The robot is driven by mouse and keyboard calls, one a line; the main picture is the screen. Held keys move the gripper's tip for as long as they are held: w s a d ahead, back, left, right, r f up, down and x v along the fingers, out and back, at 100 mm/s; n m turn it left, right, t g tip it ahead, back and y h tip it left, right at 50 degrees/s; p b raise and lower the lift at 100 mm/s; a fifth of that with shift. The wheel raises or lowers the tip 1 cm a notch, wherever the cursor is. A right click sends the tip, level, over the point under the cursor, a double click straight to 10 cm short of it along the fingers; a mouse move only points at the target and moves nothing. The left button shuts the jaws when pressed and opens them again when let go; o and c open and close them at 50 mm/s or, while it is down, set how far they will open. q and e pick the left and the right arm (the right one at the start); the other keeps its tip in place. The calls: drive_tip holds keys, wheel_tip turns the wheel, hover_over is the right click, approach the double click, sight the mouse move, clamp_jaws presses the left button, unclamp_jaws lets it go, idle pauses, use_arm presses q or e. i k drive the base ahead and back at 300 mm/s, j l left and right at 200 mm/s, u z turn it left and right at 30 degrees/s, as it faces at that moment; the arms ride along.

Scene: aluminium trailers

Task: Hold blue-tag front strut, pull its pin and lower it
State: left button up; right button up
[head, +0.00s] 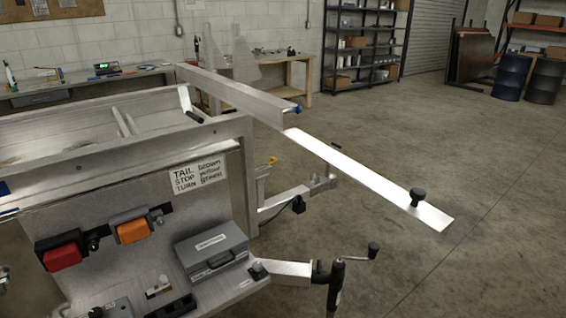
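A long aluminium beam (235,95) runs from the trailer's back toward the middle of the head view. A small blue piece (297,109) sits at its near end; I cannot tell whether it is the tag. A flat bright metal bar (350,165) reaches from below that end out to the right, with a black knob (418,195) near its tip. A second blue patch (4,188) shows at the left edge on the trailer. I cannot make out which part is the front strut, or a pin. Neither of my grippers is in view.
The aluminium trailer (120,180) fills the left, with a grey case (211,252), red light (62,252) and orange light (132,231). A crank jack (335,275) stands at the front. The floor at right is clear; shelving (362,45) and barrels (511,76) stand behind.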

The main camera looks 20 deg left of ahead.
sight(298, 110)
drive_tip(key=u, duration=0.15)
drive_tip(key=i+l+u, duration=0.25)
drive_tip(key=l, duration=0.15)
drive_tip(key=i+l+u, duration=0.25)
drive_tip(key=l, duration=0.2)
drive_tip(key=l+u, duration=0.25)
drive_tip(key=l, duration=0.2)
drive_tip(key=i+l+u, duration=0.1)
drive_tip(key=l+u, duration=0.2)
drive_tip(key=l, duration=0.2)
drive_tip(key=l+u, duration=0.25)
drive_tip(key=l, duration=0.3)
drive_tip(key=i+l+u, duration=0.45)
drive_tip(key=l, duration=0.15)
drive_tip(key=l+u, duration=0.2)
drive_tip(key=i+l+u, duration=0.2)
drive_tip(key=l, duration=0.3)
